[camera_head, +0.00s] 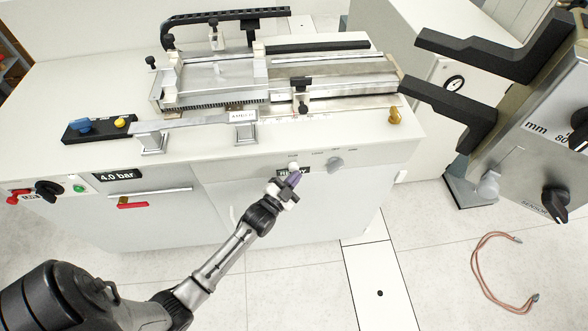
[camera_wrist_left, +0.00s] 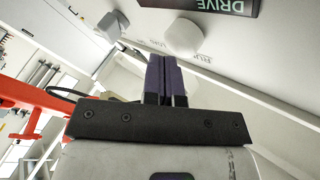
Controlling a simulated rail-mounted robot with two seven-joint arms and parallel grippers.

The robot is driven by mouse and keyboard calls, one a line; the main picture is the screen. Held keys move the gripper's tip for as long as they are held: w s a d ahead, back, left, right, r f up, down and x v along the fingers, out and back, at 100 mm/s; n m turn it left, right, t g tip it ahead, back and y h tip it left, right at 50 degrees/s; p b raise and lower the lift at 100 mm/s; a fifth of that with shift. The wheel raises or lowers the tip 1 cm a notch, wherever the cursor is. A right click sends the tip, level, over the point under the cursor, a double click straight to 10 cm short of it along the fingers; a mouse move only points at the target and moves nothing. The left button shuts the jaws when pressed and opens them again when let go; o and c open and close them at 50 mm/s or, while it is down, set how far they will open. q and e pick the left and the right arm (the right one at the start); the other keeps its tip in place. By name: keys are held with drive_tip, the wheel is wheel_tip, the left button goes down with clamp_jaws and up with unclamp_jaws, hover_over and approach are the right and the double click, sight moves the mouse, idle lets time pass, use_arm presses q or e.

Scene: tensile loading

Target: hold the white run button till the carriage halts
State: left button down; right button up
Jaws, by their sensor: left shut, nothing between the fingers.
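The white run button (camera_head: 293,166) is a small round knob on the front panel, beside a dark display whose text is hard to read in the head view. In the left wrist view the white button (camera_wrist_left: 183,37) lies just beyond my fingertips, and the display (camera_wrist_left: 205,5) reads DRIVE. My left gripper (camera_head: 294,179) is shut and empty, its purple fingers (camera_wrist_left: 166,75) pointing at the panel close to the button. Whether they touch it is not clear. The machine bed (camera_head: 330,68) with rails and plates is on top; I cannot tell which part is the carriage. My right gripper is not in view.
A grey selector knob (camera_head: 335,164) sits right of the button. A grey panel (camera_head: 540,150) with black L-shaped arms (camera_head: 450,110) stands at the right. A copper-coloured cable (camera_head: 480,270) lies on the floor. Floor in front of the cabinet is mostly clear.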

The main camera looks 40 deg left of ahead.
use_arm(q)
drive_tip(key=shift+w+a, duration=0.15)
drive_tip(key=shift+a, duration=0.05)
drive_tip(key=shift+w+a, duration=0.15)
idle(0.9)
idle(3.8)
idle(0.8)
idle(0.6)
drive_tip(key=shift+s+d+p, duration=0.55)
drive_tip(key=shift+s+d, duration=0.05)
drive_tip(key=shift+d, duration=0.1)
